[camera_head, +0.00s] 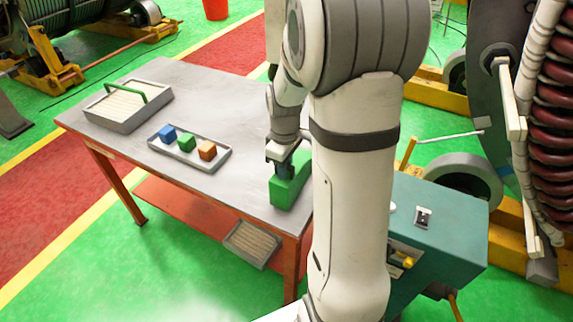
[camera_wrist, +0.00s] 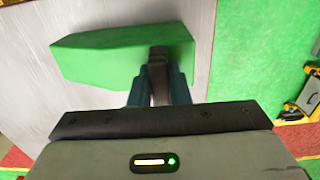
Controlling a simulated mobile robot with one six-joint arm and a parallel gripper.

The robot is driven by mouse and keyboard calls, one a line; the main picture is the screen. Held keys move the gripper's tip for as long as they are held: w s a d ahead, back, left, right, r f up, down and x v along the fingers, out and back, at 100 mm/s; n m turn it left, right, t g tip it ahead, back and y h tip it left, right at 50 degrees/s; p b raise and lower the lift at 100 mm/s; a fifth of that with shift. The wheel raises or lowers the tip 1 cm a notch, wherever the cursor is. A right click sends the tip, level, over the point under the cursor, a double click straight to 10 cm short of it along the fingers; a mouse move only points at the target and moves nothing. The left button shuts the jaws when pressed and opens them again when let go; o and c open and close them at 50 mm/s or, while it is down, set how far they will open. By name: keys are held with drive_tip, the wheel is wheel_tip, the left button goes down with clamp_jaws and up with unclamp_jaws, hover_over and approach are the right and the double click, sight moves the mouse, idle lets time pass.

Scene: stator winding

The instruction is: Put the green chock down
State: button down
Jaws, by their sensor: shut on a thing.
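The green chock (camera_head: 287,186) is a wedge-shaped block at the right end of the grey table (camera_head: 225,189) in the head view. My gripper (camera_head: 282,163) reaches down onto its upper part and is shut on it. In the wrist view the green chock (camera_wrist: 115,55) lies across the fingers, and my gripper (camera_wrist: 158,62) grips it near its right end. The chock is over the table top, close to its right edge. I cannot tell whether its underside touches the table. My arm hides part of the area to its right.
A tray (camera_head: 190,155) with a blue, a green and an orange cube lies left of the chock. A grey box (camera_head: 125,112) with a green handle stands further left. A teal cabinet (camera_head: 440,225) stands right of the table. Bare table top lies between tray and chock.

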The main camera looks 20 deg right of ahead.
drive_tip(key=shift+f, duration=0.15)
drive_tip(key=c, duration=1.4)
unclamp_jaws()
drive_tip(key=shift+o, duration=0.2)
wheel_tip(320, 180, up, 12)
drive_tip(key=s+a+m+t, duration=0.1)
drive_tip(key=s+a+m, duration=0.2)
drive_tip(key=s, duration=0.5)
drive_tip(key=s+a+m+t, duration=0.2)
drive_tip(key=s+a+m, duration=0.2)
drive_tip(key=s+a, duration=0.2)
drive_tip(key=shift+s+m+b, duration=0.3)
drive_tip(key=shift+s+b, duration=0.05)
drive_tip(key=shift+s, duration=0.55)
